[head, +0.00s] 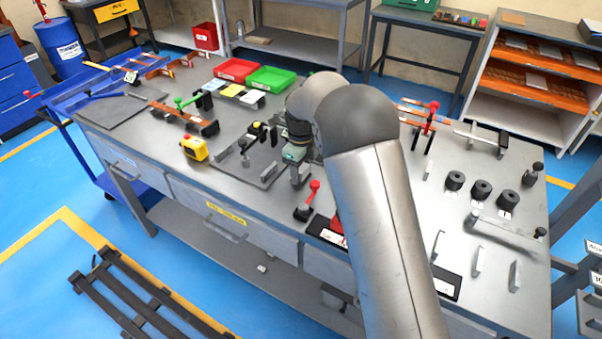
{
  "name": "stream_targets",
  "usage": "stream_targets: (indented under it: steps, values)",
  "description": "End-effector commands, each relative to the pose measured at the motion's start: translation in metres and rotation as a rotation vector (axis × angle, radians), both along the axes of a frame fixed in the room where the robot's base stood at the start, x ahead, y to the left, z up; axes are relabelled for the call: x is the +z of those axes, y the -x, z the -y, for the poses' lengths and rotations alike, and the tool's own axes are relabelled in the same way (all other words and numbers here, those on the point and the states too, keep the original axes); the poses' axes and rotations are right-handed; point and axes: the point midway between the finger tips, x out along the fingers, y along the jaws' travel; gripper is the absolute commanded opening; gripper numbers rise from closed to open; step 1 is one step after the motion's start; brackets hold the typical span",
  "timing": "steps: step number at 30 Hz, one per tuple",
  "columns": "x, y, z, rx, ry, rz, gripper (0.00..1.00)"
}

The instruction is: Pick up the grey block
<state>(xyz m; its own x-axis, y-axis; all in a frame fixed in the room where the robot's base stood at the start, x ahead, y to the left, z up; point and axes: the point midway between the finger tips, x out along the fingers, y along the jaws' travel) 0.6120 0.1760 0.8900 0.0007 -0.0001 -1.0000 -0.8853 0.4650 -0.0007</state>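My gripper (299,178) points down over the middle of the workbench (200,160), close to a dark base plate with upright posts (250,165). My forearm and wrist hide much of the bench behind and right of it. The fingertips are small and partly merge with grey parts around them, so I cannot tell whether they are open or shut on something. No grey block stands out for certain. Small upright grey pieces (478,262) and (515,275) stand on the right part of the bench, and either might be a block.
A red-handled clamp (309,200) is near the front edge. Red (235,70) and green (271,79) trays sit at the back. Several black cylinders (481,189) stand at right. Bare bench shows left of the tape measure.

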Motion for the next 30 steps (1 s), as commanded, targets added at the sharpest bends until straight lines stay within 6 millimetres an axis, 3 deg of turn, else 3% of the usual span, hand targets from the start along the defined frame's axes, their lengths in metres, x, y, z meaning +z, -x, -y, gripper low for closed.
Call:
stream_targets:
  steps: [2,13,20,30]
  values:
    - [0.0,0.0,0.0,0.0,0.0,-0.001,0.26]
    - [0.004,0.0,0.0,0.0,0.0,0.0,0.26]
    - [0.03,-0.001,-0.001,0.001,-0.001,0.004,0.26]
    - [0.098,0.068,0.001,0.003,-0.002,0.002,0.26]
